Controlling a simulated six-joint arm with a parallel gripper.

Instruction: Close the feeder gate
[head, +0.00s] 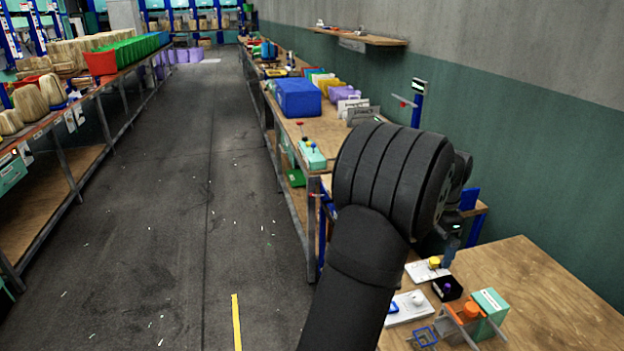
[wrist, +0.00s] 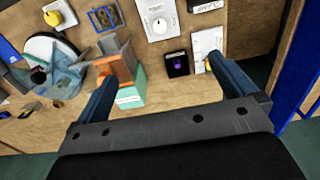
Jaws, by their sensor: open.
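A teal box (head: 490,300) with an orange part (head: 466,313) stands on the near wooden table in the head view. In the wrist view the teal box (wrist: 130,93) and the orange part (wrist: 117,62) show at left centre. They may be the feeder; I cannot tell which piece is the gate or how it stands. My gripper (wrist: 164,86) is open, with nothing visible between its fingers. Its left finger appears beside the teal box, its right finger near a white plate (wrist: 207,42). My arm hides most of the gripper in the head view.
A black box with a purple knob (head: 447,287), a white plate with a yellow knob (head: 426,272) and a blue wire frame (head: 424,337) are close by. A clear bluish bowl (wrist: 62,76) is left in the wrist view. The table's right side (head: 555,295) is clear.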

